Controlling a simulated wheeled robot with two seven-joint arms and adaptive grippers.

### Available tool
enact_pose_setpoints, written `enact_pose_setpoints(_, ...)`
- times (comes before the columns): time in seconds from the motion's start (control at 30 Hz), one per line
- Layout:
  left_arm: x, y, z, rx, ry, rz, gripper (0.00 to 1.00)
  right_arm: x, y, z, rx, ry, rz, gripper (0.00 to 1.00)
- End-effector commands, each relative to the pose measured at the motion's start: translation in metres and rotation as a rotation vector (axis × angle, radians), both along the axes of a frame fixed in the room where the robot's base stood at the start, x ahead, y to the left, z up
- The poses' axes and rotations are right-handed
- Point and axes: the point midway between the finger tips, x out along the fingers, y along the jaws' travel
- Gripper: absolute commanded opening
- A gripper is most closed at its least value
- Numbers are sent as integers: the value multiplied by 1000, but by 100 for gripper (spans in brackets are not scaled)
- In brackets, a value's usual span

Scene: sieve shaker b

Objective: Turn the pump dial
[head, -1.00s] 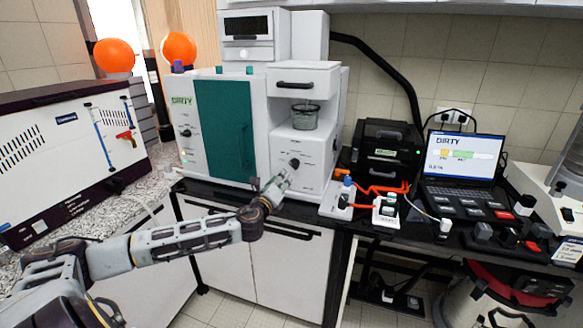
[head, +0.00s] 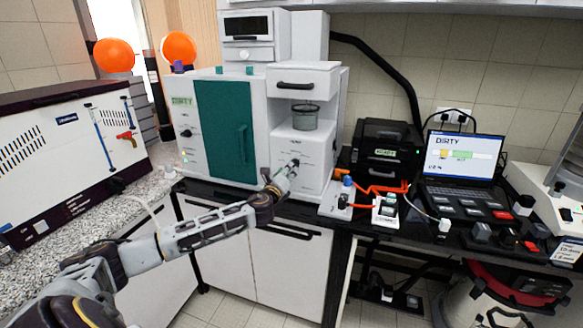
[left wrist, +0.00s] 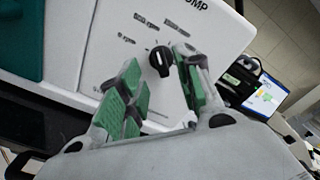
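The pump dial (left wrist: 160,60) is a black round knob on the white pump panel, which has dark printed labels around it. In the head view the dial (head: 295,162) shows at the tip of my left gripper (head: 286,172), partly covered by the fingers. In the left wrist view my left gripper (left wrist: 163,82) is open, with one green-padded finger on each side of the dial. Gaps show between the dial and the pads, and I see no grip on it. My right gripper is in neither view.
The white pump housing (head: 318,150) holds a glass jar (head: 304,117) above the panel. A teal door (head: 222,130) is to its left. A power block with orange cables (head: 384,190) and a laptop (head: 463,155) are to the right. The dark counter edge (head: 230,192) runs below.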

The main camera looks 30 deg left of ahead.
Motion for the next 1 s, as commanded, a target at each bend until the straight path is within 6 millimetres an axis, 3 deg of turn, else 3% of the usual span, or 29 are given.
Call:
enact_pose_setpoints(0.6, 43, 10, 1, -1, -1, -1, 35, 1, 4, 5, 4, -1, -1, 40)
enact_pose_setpoints(1.0, 47, 11, 0, 0, -1, -1, 35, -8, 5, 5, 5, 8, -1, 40)
